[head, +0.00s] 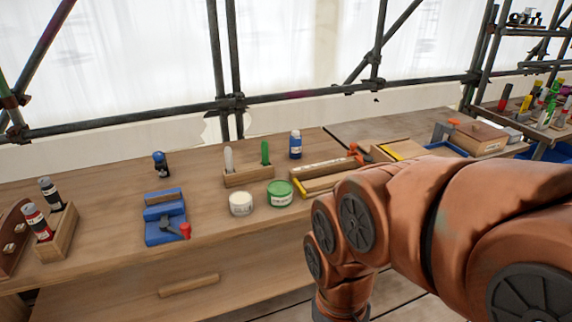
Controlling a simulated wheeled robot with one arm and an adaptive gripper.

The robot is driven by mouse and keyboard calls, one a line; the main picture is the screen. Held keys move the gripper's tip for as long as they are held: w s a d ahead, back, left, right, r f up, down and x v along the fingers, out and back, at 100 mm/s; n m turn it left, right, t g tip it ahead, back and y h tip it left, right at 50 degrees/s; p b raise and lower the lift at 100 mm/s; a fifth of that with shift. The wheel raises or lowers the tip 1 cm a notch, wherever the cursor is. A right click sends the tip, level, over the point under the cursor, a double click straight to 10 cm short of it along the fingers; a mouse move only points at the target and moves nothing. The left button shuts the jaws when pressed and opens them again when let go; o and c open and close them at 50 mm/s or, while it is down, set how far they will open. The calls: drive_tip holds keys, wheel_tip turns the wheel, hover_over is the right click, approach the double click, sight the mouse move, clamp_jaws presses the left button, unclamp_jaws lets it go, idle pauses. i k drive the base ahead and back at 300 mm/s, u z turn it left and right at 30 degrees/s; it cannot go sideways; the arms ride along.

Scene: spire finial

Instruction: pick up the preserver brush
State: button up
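I cannot tell for sure which thing is the preserver brush. Two upright tools, one with a green handle (265,152) and one with a pale handle (229,160), stand in a small wooden holder (248,178) at mid-bench; their lower ends are hidden in it. A white tub (241,204) and a green tub (280,194) stand in front of the holder. My copper-coloured arm fills the right foreground and bends down past the bottom edge. My gripper is not in view.
Long wooden pieces with orange clamps (355,152) lie near my arm. Scaffold poles (228,60) rise behind the bench.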

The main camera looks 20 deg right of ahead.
sight(263, 145)
drive_tip(key=z, duration=1.7)
drive_tip(key=i, duration=1.5)
drive_tip(key=u, duration=4)
